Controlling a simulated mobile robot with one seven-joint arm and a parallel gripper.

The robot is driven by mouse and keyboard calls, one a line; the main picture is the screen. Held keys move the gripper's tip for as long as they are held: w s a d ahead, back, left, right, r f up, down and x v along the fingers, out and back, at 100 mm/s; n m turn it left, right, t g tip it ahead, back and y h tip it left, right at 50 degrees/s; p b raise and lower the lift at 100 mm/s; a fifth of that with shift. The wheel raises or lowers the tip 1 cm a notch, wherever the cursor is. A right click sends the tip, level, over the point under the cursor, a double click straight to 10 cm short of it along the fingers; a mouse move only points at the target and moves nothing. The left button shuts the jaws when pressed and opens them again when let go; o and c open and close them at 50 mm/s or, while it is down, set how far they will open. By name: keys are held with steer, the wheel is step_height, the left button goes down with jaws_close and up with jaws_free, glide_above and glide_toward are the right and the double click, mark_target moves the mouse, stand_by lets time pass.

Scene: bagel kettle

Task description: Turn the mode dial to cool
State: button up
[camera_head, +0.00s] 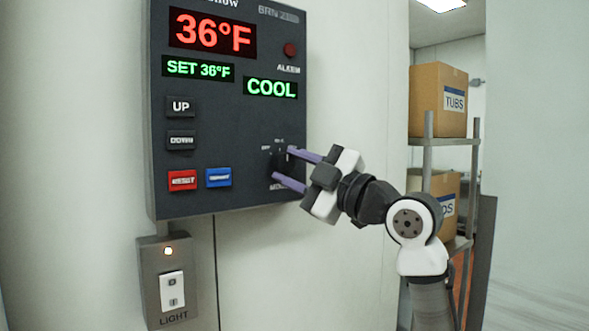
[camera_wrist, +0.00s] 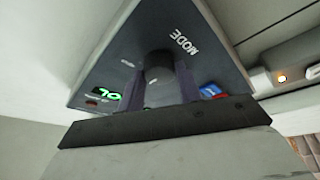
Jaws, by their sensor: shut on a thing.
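The dark control panel (camera_head: 225,115) hangs on the wall in the head view. Its green display (camera_head: 270,88) reads COOL. The mode dial (camera_head: 279,164) is at the panel's lower right, partly hidden by my fingers. In the wrist view the dial (camera_wrist: 159,68) shows as a dark round knob beside the MODE label. My gripper (camera_head: 283,168) is at the dial with its two purple fingers on either side of it, shut on it. The fingers also show in the wrist view (camera_wrist: 162,85). The dial's pointer cannot be made out.
The panel also has a red 36°F display (camera_head: 212,33), a SET 36°F display (camera_head: 198,68), UP (camera_head: 181,107) and red and blue buttons. A light switch box (camera_head: 168,282) is below. A shelf with boxes (camera_head: 438,99) stands at right.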

steer(key=o, duration=1)
steer(key=b+v, duration=0.4)
steer(key=v, duration=1)
